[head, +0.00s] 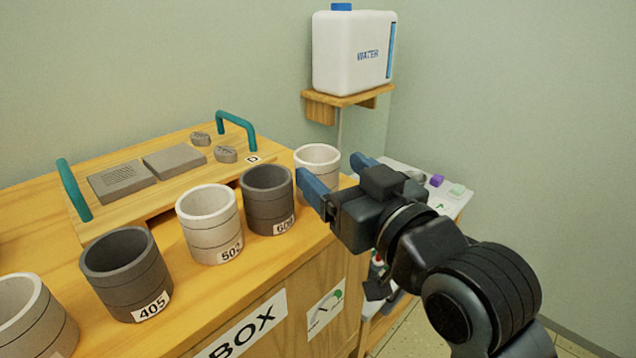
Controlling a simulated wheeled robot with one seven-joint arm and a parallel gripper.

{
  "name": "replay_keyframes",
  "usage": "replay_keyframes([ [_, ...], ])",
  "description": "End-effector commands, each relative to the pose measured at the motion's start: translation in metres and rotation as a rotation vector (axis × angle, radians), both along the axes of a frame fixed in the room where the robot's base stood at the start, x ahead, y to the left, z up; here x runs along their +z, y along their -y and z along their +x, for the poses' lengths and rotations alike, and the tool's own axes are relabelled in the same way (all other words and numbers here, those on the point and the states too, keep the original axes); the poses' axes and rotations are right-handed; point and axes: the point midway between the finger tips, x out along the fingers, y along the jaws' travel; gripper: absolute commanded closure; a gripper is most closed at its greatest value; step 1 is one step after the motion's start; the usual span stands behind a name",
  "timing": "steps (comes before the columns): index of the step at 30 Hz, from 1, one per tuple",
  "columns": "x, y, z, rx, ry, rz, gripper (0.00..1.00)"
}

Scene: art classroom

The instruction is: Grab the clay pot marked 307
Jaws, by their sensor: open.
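No label reading 307 is legible in the head view. A row of clay pots stands on the wooden box top. A white pot (24,312) at the far left is cut by the frame edge, its label mostly out of view. A dark pot (125,270) reads 405. A white pot (209,222) reads about 503, and a dark pot (267,196) about 60-something. A white pot (316,156) at the right end is partly hidden by my gripper (328,165), and no label shows on it. My gripper is open, its blue fingers close to this pot; contact cannot be told.
A wooden tray (110,226) with teal handles and grey clay pieces lies behind the pots. A white water canister (350,55) stands on a wall shelf (345,100). A white-topped stand (455,203) with small coloured items is at the right, partly behind my arm.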

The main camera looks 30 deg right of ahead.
Motion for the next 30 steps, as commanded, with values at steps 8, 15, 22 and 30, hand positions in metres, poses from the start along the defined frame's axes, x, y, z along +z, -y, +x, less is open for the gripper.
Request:
replay_keyframes([
  [8, 0.001, 0.001, 0.029, -0.001, 0.0, 0.0, 0.22],
  [15, 0.0, 0.001, 0.058, 0.0, -0.001, 0.001, 0.22],
  [22, -0.001, 0.001, 0.06, 0.0, -0.001, 0.001, 0.22],
  [30, -0.001, 0.001, 0.06, 0.0, -0.001, 0.0, 0.43],
])
